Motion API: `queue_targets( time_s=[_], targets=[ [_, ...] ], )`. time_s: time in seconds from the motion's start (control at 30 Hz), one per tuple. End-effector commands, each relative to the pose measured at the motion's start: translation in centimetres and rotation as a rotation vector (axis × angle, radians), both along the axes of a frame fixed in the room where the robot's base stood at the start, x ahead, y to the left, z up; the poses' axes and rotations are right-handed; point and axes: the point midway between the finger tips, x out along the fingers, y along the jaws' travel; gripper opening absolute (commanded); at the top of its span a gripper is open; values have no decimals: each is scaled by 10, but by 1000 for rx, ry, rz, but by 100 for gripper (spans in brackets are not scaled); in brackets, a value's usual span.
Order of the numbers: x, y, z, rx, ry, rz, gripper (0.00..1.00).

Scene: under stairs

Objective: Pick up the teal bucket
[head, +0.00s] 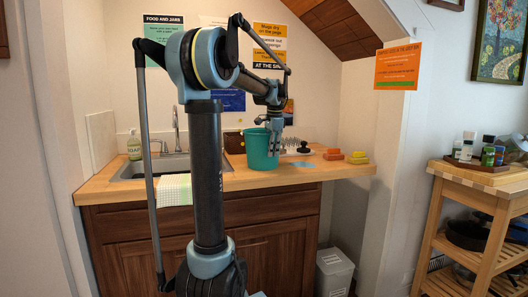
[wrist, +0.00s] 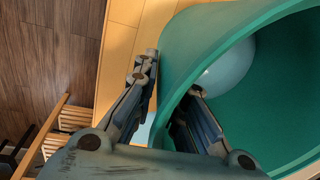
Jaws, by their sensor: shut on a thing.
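The teal bucket (head: 259,151) is upright at the wooden counter, right of the sink; I cannot tell whether its base touches the wood. My gripper (head: 273,143) reaches down at its right side from above. In the wrist view the bucket (wrist: 275,100) fills the right side, its open mouth facing the camera. My gripper (wrist: 171,78) straddles the bucket's wall, one finger outside and one inside, shut on it. A pale bluish rounded shape (wrist: 228,68) shows inside the bucket.
The counter (head: 240,182) holds a soap bottle (head: 134,146) by the sink (head: 160,167), a green checked cloth (head: 174,189), a brown box behind the bucket, and orange and yellow sponges (head: 357,157) at right. A wooden cart (head: 480,190) stands right. Sloped stair underside hangs above.

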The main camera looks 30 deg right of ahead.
Motion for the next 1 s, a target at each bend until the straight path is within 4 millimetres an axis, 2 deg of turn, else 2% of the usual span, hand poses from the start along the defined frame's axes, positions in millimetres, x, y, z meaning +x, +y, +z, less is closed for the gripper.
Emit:
queue_targets(
  time_s=[0.57, 1.0],
  targets=[
    [0, 0, 6, 0, -1, 0, 0],
    [0, 0, 39, 0, -1, 0, 0]
  ],
)
